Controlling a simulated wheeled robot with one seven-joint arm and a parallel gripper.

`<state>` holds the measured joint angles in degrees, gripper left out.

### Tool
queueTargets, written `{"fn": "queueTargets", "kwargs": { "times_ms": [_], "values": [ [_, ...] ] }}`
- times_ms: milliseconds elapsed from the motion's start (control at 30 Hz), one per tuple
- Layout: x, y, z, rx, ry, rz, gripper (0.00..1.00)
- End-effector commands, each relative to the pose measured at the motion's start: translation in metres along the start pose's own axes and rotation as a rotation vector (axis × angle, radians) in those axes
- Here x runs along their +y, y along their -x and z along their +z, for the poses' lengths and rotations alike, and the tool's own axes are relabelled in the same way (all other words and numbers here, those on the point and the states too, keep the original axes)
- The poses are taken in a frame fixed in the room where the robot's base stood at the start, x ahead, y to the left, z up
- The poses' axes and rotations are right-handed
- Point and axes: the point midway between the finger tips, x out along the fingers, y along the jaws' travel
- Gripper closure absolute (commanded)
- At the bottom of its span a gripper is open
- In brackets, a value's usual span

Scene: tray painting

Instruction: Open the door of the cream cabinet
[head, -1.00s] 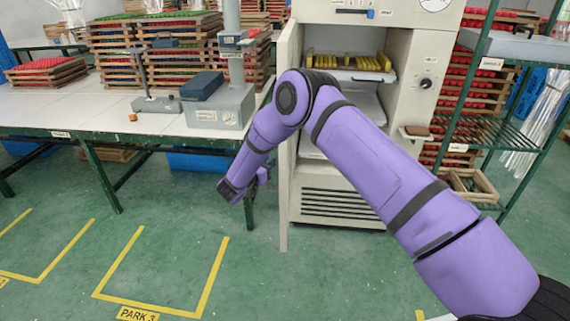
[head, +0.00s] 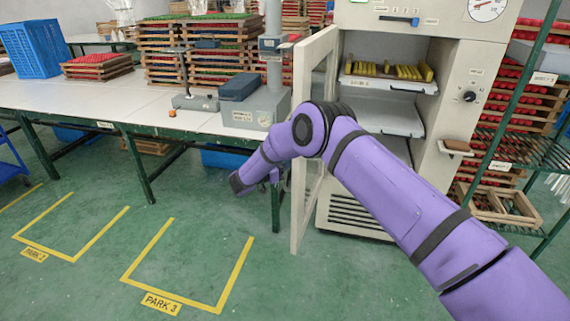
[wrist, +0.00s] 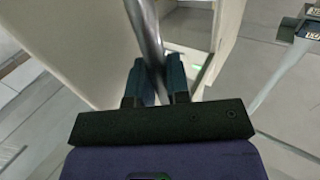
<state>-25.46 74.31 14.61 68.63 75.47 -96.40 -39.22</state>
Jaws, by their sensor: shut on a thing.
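The cream cabinet (head: 455,90) stands behind my arm. Its door (head: 303,85) is swung wide open on the left side and shows at a slant, its inner face towards the camera. My arm hides the middle of the door. In the wrist view my gripper (wrist: 158,76) is shut on the door handle (wrist: 146,30), a round metal bar standing off the pale door face (wrist: 85,45). In the head view the fingertips are mostly hidden on the outer side of the door.
A long white-topped table (head: 100,95) stands left of the door, its green leg close to my gripper. Inside the cabinet are shelves, with yellow pieces on a rack (head: 390,82). A green shelf rack (head: 535,150) stands on the right. The floor in front is clear.

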Motion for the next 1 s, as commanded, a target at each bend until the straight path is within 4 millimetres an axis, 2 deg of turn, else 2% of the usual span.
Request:
{"fn": "queueTargets", "kwargs": {
  "times_ms": [67,100,167,433,567,667,1000],
  "values": [
    [0.000,-0.003,-0.002,0.004,-0.001,0.002,1.00],
    [0.000,-0.003,-0.002,0.004,-0.001,0.002,0.74],
    [0.000,-0.003,-0.001,0.003,-0.001,0.002,0.60],
    [0.000,-0.001,-0.001,0.001,0.000,0.001,0.59],
    [0.000,0.006,0.000,0.001,0.000,-0.001,0.59],
    [0.000,0.019,0.000,0.001,0.000,-0.001,0.59],
    [0.000,0.081,-0.001,0.002,0.000,-0.001,0.59]
  ]
}}
